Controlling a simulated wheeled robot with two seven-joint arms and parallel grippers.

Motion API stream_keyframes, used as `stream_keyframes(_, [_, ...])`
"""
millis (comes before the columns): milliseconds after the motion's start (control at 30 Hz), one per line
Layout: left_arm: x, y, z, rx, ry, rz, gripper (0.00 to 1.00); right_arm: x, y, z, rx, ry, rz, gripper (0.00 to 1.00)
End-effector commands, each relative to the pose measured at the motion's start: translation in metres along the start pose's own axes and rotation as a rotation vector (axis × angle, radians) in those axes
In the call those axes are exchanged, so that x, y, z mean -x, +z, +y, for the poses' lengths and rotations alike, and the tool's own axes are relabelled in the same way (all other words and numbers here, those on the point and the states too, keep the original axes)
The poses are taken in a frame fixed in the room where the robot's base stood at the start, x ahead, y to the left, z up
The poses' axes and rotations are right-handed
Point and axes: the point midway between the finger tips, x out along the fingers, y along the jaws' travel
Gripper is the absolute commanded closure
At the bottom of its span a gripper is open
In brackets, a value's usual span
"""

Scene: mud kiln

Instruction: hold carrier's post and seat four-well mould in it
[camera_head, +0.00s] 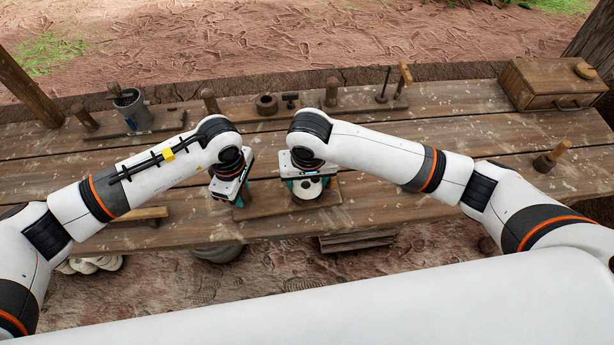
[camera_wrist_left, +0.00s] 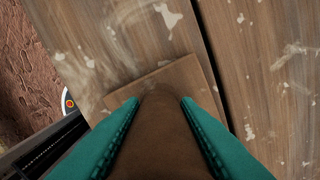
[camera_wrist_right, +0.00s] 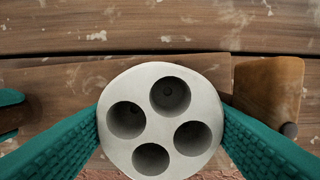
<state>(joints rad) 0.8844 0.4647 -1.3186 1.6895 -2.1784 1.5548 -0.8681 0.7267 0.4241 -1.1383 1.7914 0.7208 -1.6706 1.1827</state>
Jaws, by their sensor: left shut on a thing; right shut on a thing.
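The carrier (camera_head: 271,204) is a flat wooden board near the front edge of the bench; its board also shows in the left wrist view (camera_wrist_left: 190,78) and right wrist view (camera_wrist_right: 50,85). My left gripper (camera_head: 240,197) is shut on the carrier's brown post (camera_wrist_left: 160,140), one teal finger on each side. The four-well mould (camera_wrist_right: 165,120) is a round pale metal block with four dark wells facing up. My right gripper (camera_head: 307,188) is shut around it, over the right part of the carrier. The mould's underside is hidden, so I cannot tell whether it touches the carrier.
A wooden piece (camera_wrist_right: 265,88) stands close right of the mould. A metal can (camera_head: 131,110), a wooden ring (camera_head: 266,104) and pegs line the bench's back. A wooden box (camera_head: 548,84) is at the back right, a wooden-handled tool (camera_head: 552,156) at the right. Bench front edge is close.

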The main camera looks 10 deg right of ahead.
Motion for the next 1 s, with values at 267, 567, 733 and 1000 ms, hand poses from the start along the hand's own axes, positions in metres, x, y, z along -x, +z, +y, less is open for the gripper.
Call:
stream_keyframes(267, [-0.001, 0.007, 0.0, 0.01, 0.004, -0.014, 1.0, -0.009, -0.002, -0.007, -0.008, -0.02, 0.008, 0.67])
stream_keyframes(567, [-0.001, 0.007, 0.0, 0.01, 0.004, -0.014, 1.0, -0.014, -0.002, -0.007, -0.008, -0.02, 0.008, 0.66])
stream_keyframes(733, [-0.001, 0.007, 0.0, 0.01, 0.004, -0.015, 1.0, -0.016, -0.002, -0.007, -0.008, -0.02, 0.007, 0.26])
stream_keyframes(1000, [-0.001, 0.007, 0.0, 0.011, 0.004, -0.015, 1.0, -0.015, -0.002, -0.007, -0.009, -0.02, 0.006, 0.12])
